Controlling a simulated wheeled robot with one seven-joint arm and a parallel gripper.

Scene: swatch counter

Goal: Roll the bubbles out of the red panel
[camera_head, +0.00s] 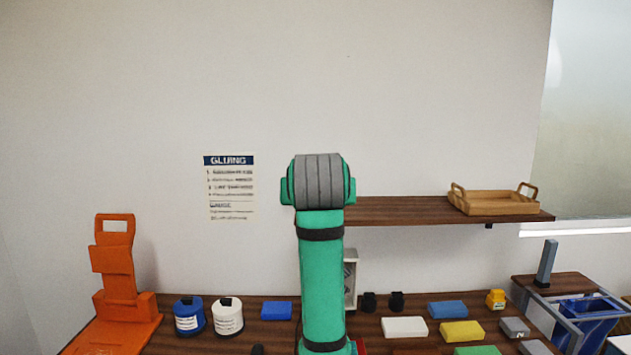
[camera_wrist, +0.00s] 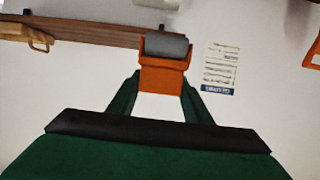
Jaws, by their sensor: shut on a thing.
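My gripper (camera_wrist: 160,84) has dark green fingers shut on the orange holder of a roller (camera_wrist: 166,46). The roller has a grey cylinder across its far end and is held up in the air, with the wall and shelf behind it. In the head view my green arm stands upright in the middle and hides the gripper and roller. A small red sliver (camera_head: 361,346) shows at the bottom edge right beside my arm; it may be the red panel, but most of it is hidden. Bubbles cannot be seen.
On the counter stand blue and white jars (camera_head: 228,317), several coloured blocks (camera_head: 404,327) and an orange stand (camera_head: 116,262) at left. A wall shelf (camera_head: 400,211) carries a wooden tray (camera_head: 494,206). A bin frame (camera_head: 583,308) is at right.

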